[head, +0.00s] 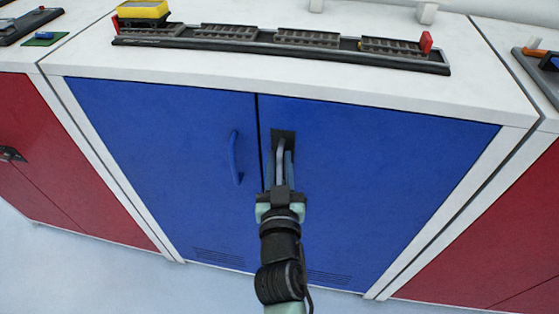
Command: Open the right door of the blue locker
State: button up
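The blue locker shows in the head view with two closed doors. The right door (400,165) is flat blue, and its edge meets the left door (150,140) at a dark vertical seam. A grey bar handle (281,152) on a black plate sits near the right door's upper left edge. My gripper (280,168) reaches up to this handle, with one finger on each side of it. I cannot tell whether the fingers press on the handle. The gripper hides the handle's lower part. The left door has a curved blue handle (235,158).
The white top (480,85) carries a long dark track tray (250,47) with a yellow block (142,10) at its left end. Red lockers stand at left (60,165) and right (480,240). The pale floor (90,270) in front looks clear.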

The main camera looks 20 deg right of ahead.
grip_shut()
dwell(1.3)
